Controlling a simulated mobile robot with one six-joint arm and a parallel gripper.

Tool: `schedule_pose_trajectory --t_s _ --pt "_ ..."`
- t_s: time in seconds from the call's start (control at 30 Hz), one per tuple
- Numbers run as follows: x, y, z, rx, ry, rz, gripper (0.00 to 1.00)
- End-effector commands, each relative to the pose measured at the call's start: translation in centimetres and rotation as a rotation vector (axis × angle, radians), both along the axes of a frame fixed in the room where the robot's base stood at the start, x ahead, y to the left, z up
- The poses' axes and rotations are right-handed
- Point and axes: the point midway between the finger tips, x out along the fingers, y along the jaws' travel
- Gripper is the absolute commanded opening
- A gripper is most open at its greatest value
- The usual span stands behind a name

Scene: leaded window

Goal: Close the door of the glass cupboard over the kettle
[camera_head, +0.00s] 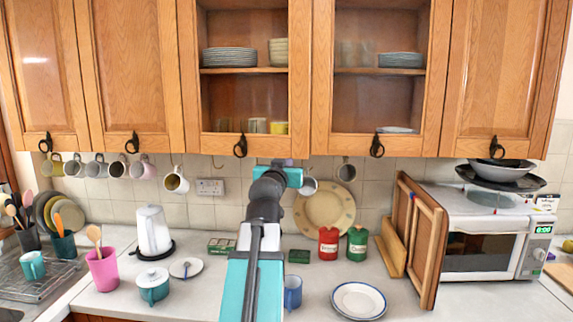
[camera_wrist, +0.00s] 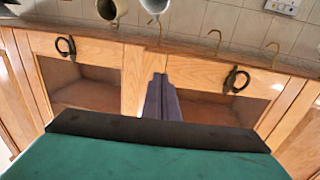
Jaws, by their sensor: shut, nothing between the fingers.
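The left glass cupboard (camera_head: 298,70) hangs above and to the right of the white kettle (camera_head: 153,230). Its glass-fronted door looks flush with the doors beside it, with a dark handle (camera_head: 240,146) at the bottom edge. Plates, bowls and mugs show inside. In the wrist view, which looks upside down, this door's handle (camera_wrist: 236,79) is on the right. My gripper (camera_head: 278,177) is just below the cupboard's lower right corner. Its fingers (camera_wrist: 161,82) are together and empty, in front of the strip between the two glass doors. Whether they touch the wood I cannot tell.
A second glass cupboard (camera_head: 320,70) is to the right, its door also looking flush. Mugs hang beneath the cupboards, including one (camera_head: 177,180) left of my gripper. The counter holds a pink pot (camera_head: 102,270), red and green tins and a microwave (camera_head: 480,250).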

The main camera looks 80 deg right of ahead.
Motion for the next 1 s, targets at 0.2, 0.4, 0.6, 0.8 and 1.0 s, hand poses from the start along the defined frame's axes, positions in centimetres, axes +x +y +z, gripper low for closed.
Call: schedule_pose_trajectory --t_s 0.2,0.4,0.6,0.8,1.0 --pt "0.0 -3.0 0.3 0.002 0.000 -0.001 0.00" --pt "-0.1 -5.3 0.3 0.002 0.001 0.000 0.00" --pt "-0.1 -7.6 0.3 0.002 0.001 0.000 0.00" --pt "-0.1 -9.6 0.2 0.001 0.001 0.000 0.00" --pt "-0.2 -10.5 0.0 0.001 0.001 -0.001 0.00"
